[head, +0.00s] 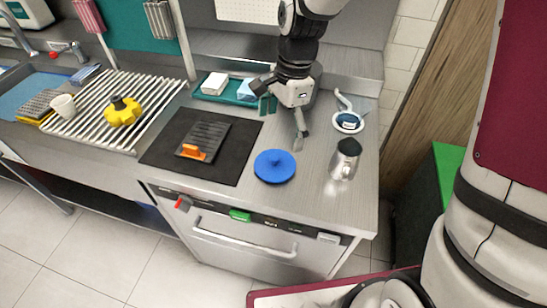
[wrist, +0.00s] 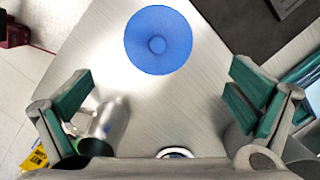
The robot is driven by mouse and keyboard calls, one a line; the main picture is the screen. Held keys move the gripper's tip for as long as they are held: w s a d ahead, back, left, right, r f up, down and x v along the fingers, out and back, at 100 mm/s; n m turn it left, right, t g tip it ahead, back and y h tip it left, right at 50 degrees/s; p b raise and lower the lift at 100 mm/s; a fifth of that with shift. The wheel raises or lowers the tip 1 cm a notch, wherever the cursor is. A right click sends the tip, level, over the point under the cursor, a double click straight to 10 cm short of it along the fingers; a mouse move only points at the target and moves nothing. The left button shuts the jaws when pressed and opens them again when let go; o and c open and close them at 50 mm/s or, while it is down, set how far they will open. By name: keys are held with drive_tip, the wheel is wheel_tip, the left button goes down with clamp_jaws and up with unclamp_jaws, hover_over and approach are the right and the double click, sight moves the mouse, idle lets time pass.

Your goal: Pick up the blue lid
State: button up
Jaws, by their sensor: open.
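The blue lid (head: 275,167) lies flat near the front of the steel counter, a round disc with a small knob at its centre. In the wrist view the blue lid (wrist: 170,40) shows whole at the top, beyond the fingertips. My gripper (head: 284,117) is above the counter, behind the lid in the head view, and points down. Its green-padded fingers are wide apart with nothing between them, as the wrist view of my gripper (wrist: 160,92) also shows. It is apart from the lid.
A metal pot with a dark top (head: 344,158) stands right of the lid. A black mat (head: 160,155) with a dark grater-like tool (head: 205,139) lies left. A teal tray (head: 230,95) and a white round dish (head: 349,122) are behind. The counter around the lid is clear.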

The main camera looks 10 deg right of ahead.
sight(276, 157)
drive_tip(key=f, duration=0.3)
drive_tip(key=a+f, duration=0.1)
drive_tip(key=f, duration=0.2)
drive_tip(key=s+f, duration=0.1)
drive_tip(key=f, duration=0.2)
drive_tip(key=shift+a+f, duration=0.25)
drive_tip(key=shift+a, duration=0.05)
drive_tip(key=shift+c, duration=0.6)
drive_tip(key=c, duration=1.2)
drive_tip(key=shift+c, duration=0.6)
drive_tip(key=shift+s, duration=0.1)
